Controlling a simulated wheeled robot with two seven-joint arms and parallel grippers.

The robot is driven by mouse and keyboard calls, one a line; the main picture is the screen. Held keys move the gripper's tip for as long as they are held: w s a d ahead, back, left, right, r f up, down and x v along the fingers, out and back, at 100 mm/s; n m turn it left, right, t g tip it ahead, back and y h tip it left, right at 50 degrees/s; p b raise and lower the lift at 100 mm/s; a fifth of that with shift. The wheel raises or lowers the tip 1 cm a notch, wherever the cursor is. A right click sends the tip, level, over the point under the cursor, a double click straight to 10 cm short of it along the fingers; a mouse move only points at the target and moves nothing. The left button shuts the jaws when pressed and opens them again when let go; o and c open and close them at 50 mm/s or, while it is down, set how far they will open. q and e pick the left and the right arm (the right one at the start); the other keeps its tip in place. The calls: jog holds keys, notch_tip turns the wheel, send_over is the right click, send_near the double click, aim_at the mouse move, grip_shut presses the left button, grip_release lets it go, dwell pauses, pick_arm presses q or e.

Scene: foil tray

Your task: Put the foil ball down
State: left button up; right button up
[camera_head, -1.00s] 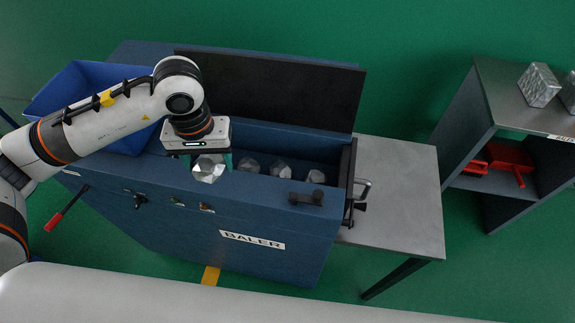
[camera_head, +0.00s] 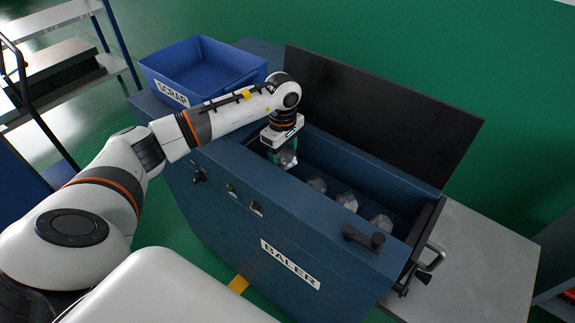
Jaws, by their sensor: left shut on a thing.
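My left gripper (camera_head: 283,157) is shut on a silvery foil ball (camera_head: 288,159). It holds the ball at the left end of the open chamber of the blue baler (camera_head: 222,168). I cannot tell whether the ball touches the chamber floor. Several more foil balls lie in a row in the chamber, to the right of the held one: one is nearest (camera_head: 317,185), then another (camera_head: 347,201), then one by the right end (camera_head: 380,223). My right gripper is not in view.
The baler's black lid (camera_head: 385,110) stands open behind the chamber. A blue scrap bin (camera_head: 203,66) sits at the baler's back left. A grey table (camera_head: 478,262) adjoins the right end, by a latch handle (camera_head: 433,257). A metal rack (camera_head: 62,50) stands far left.

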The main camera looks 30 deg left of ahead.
pick_arm(q)
notch_tip(320, 180, down, 4)
jog(key=shift+r, duration=0.1)
jog(key=shift+f, duration=0.2)
jog(key=o, duration=1)
jog(key=shift+r, duration=0.1)
